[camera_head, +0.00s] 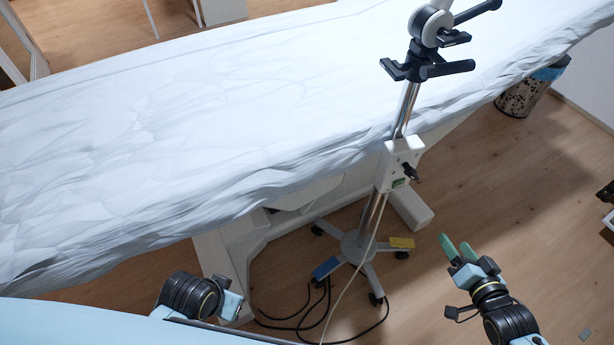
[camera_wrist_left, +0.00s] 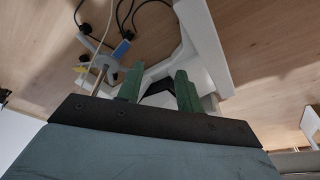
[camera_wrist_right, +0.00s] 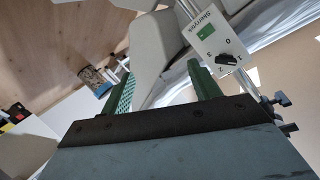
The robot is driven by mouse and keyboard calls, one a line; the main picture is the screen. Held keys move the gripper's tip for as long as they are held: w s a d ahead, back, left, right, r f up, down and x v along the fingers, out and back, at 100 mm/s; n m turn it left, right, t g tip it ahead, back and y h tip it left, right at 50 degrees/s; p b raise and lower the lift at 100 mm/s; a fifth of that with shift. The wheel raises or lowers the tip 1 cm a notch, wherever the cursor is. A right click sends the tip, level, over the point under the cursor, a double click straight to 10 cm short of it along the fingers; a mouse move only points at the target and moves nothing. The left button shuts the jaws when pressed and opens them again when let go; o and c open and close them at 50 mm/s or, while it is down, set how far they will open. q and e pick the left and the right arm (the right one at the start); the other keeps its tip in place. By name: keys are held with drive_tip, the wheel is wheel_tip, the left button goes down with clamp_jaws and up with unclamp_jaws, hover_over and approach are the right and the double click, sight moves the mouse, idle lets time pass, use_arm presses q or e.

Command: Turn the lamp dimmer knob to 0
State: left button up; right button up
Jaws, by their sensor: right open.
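The lamp dimmer is a white box (camera_head: 400,160) on the lamp's pole beside the couch. Its black knob (camera_head: 411,172) faces right in the head view. In the right wrist view the box (camera_wrist_right: 206,30) shows a green switch and the marks 0 to 3 around the knob (camera_wrist_right: 226,60); I cannot tell exactly where the knob points. My right gripper (camera_head: 458,248) is open and empty, below and right of the box in the head view, apart from it. My left gripper (camera_wrist_left: 160,70) is open and empty, low near the couch base; its fingers are hidden in the head view.
The couch (camera_head: 150,130) under a white sheet spans the view behind the pole. The lamp's wheeled base (camera_head: 358,248) and black cables (camera_head: 300,325) lie on the floor. A speckled bin (camera_head: 522,97) stands at the back right.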

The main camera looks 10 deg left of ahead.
drive_tip(key=w+a+r+t+y+b, duration=0.1)
drive_tip(key=a+r+t+y+b, duration=0.1)
drive_tip(key=a+r+y+b, duration=0.35)
drive_tip(key=h+b, duration=0.1)
drive_tip(key=b, duration=0.2)
approach(416, 178)
drive_tip(key=x, duration=0.4)
drive_tip(key=b+x, duration=0.1)
drive_tip(key=x, duration=0.4)
drive_tip(key=shift+w+a+b, duration=0.2)
drive_tip(key=shift+w+b, duration=0.1)
drive_tip(key=shift+w, duration=0.05)
use_arm(q)
drive_tip(key=w+d+r+t+h, duration=0.2)
drive_tip(key=w+r+t, duration=0.4)
drive_tip(key=r, duration=0.3)
drive_tip(key=w+d+r+t+h, duration=0.2)
drive_tip(key=w+d+r+t, duration=0.2)
drive_tip(key=r, duration=0.5)
drive_tip(key=shift+w+d+r+m+t, duration=0.2)
drive_tip(key=shift+w+r+m+t, duration=0.15)
drive_tip(key=shift+w+t, duration=1.05)
use_arm(e)
drive_tip(key=shift+w+a, duration=0.2)
drive_tip(key=shift+w, duration=0.15)
use_arm(q)
drive_tip(key=shift+s, duration=0.2)
drive_tip(key=shift+f, duration=0.1)
use_arm(e)
drive_tip(key=c, duration=1)
